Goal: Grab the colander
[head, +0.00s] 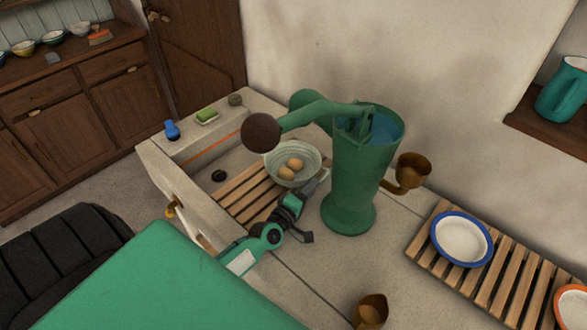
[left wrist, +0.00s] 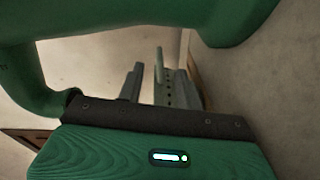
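The colander (head: 274,166) is a pale green-grey bowl in the head view, with brown egg-like things in it. It sits at the end of a wooden slatted rack in the stone sink, left of the green pump. My left gripper (head: 318,184) is at the colander's near right side, close to the rim; I cannot tell whether it touches. In the left wrist view my left gripper (left wrist: 151,80) shows its grey fingers apart, with pale background between them. I do not make out the colander there. My right gripper is not in view.
The green hand pump (head: 352,185) stands close right of my left gripper, its arm and brown knob (head: 261,132) reaching over the sink. A slatted rack with a blue-rimmed bowl (head: 461,239) lies right. A blue bottle (head: 172,130) and green sponge (head: 207,115) sit on the sink's edge.

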